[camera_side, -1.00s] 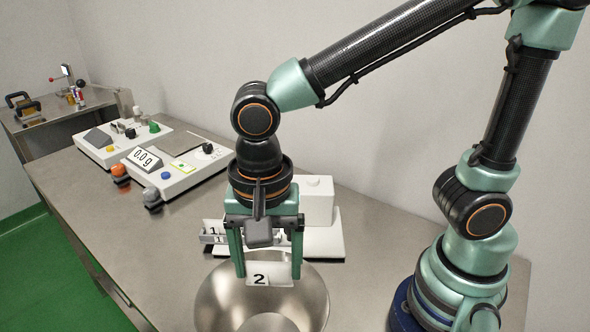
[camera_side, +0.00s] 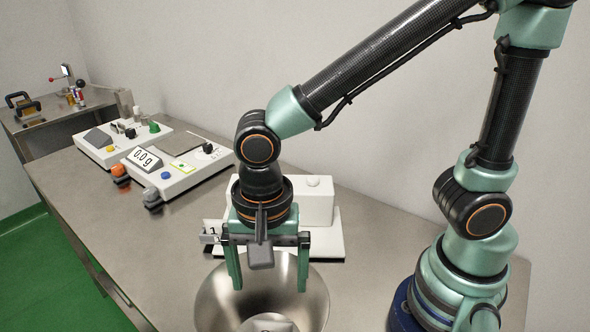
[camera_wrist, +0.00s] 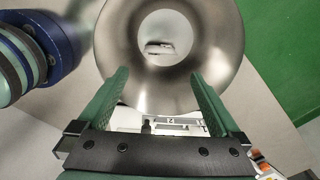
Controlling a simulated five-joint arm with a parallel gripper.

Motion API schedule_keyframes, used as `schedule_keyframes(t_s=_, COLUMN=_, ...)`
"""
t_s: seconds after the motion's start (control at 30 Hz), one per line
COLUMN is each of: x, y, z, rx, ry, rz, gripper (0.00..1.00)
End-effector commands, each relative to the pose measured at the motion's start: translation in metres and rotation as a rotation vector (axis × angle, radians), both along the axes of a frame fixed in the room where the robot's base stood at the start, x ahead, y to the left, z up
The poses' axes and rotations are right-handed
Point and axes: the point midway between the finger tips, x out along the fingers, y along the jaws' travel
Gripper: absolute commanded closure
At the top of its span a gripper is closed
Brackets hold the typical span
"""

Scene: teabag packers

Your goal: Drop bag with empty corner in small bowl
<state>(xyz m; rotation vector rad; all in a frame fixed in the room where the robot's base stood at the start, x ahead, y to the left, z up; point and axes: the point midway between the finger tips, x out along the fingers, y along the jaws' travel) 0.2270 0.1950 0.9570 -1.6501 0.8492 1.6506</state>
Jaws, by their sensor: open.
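A shiny metal bowl (camera_side: 213,298) stands on the table in the side view. It also fills the top middle of the wrist view (camera_wrist: 222,40). A small pale bag (camera_side: 268,325) lies in the bottom of the bowl, partly cut off by the frame edge. In the wrist view the bag (camera_wrist: 160,47) shows small dark marks on the bowl's bright floor; I cannot read its corner. My gripper (camera_side: 269,287) is open and empty, its fingers apart above the bowl. The fingers also show in the wrist view (camera_wrist: 158,78).
Weighing devices (camera_side: 170,167) and an orange knob (camera_side: 120,171) are further left. The table's left front is clear.

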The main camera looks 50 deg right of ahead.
Motion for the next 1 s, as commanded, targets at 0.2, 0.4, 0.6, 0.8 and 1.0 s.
schedule_keyframes(t_s=0.2, x=0.001, y=0.001, z=0.025, rx=0.005, ry=-0.006, rz=0.0, gripper=0.0)
schedule_keyframes(t_s=0.4, x=0.001, y=0.001, z=0.067, rx=0.005, ry=-0.006, rz=0.0, gripper=0.0)
schedule_keyframes(t_s=0.6, x=0.001, y=0.0, z=0.101, rx=0.003, ry=-0.004, rz=0.0, gripper=0.0)
schedule_keyframes(t_s=0.8, x=0.0, y=0.0, z=0.118, rx=0.001, ry=-0.002, rz=0.0, gripper=0.0)
schedule_keyframes(t_s=1.0, x=0.0, y=0.0, z=0.12, rx=0.0, ry=0.0, rz=0.0, gripper=0.0)
